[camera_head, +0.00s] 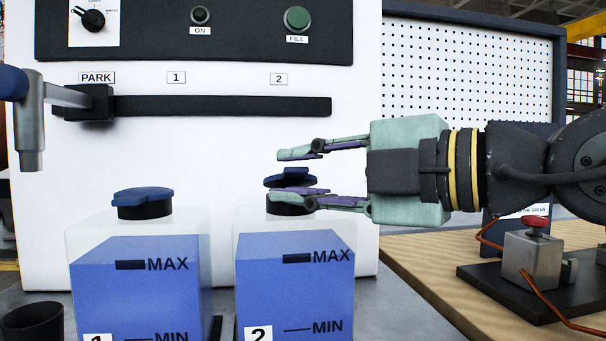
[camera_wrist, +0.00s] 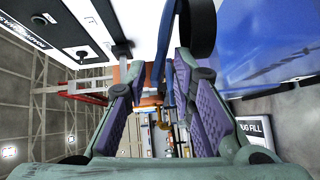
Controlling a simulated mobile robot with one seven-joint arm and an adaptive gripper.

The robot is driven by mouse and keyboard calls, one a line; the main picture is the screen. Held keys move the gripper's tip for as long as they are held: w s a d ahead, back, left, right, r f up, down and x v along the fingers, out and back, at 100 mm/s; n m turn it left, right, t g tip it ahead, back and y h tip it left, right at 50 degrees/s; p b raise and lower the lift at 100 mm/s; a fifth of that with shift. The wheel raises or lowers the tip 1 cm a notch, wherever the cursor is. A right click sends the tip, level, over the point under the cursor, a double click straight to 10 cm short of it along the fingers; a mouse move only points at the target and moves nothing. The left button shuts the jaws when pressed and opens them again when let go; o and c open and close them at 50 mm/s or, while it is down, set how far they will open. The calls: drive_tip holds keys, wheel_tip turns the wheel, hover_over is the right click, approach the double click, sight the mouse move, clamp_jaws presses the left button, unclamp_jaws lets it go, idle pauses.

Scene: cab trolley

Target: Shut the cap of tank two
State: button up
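Tank two (camera_head: 295,290) is a clear tank with blue liquid up near its MAX mark and a "2" label. Its dark blue cap (camera_head: 288,181) appears raised above the black neck (camera_head: 288,209); a finger hides part of the space between. In the wrist view, the black neck (camera_wrist: 199,25) is at the top and a blue strip, seemingly the cap (camera_wrist: 163,62), runs between the fingers. My gripper (camera_head: 300,176) comes from the right and is open, with one finger above the cap and the other below it. I cannot tell whether either finger touches the cap.
Tank one (camera_head: 140,285) stands to the left, its blue cap (camera_head: 143,195) down on its neck. Behind is a white panel with a black slotted rail (camera_head: 220,106) and a grey lever at PARK. A metal block with a red knob (camera_head: 535,222) stands right on the wooden bench.

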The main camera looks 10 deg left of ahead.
drive_tip(key=shift+f, duration=0.1)
drive_tip(key=v, duration=0.8)
drive_tip(key=shift+c, duration=0.2)
